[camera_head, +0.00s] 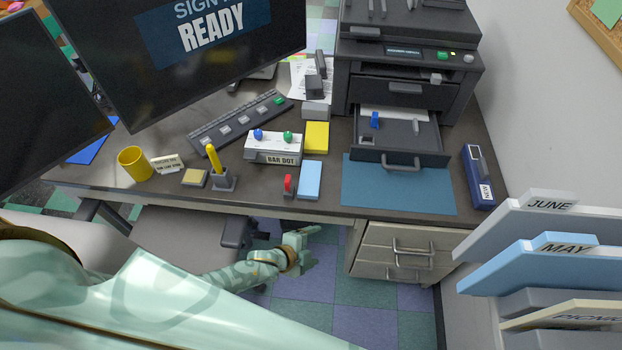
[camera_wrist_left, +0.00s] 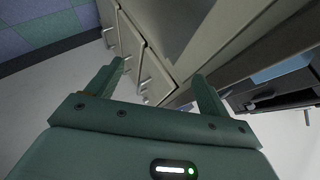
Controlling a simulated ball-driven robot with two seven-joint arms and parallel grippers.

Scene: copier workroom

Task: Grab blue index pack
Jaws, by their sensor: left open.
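A light-blue flat pack (camera_head: 310,180), which looks like the blue index pack, lies on the desk near its front edge. It is not clearly seen in the left wrist view. My left gripper (camera_head: 303,244) is in front of the desk and below its top, nearer than the pack and apart from it. In the left wrist view my left gripper (camera_wrist_left: 162,82) has its two fingers spread with nothing between them. My right gripper is in neither view.
A red stamp-like item (camera_head: 288,185) stands close left of the pack, and a yellow pack (camera_head: 316,137) lies behind it. A blue mat (camera_head: 398,186) lies to the right, below the printer's open tray (camera_head: 425,141). Desk drawers (camera_head: 404,250) are right of my gripper.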

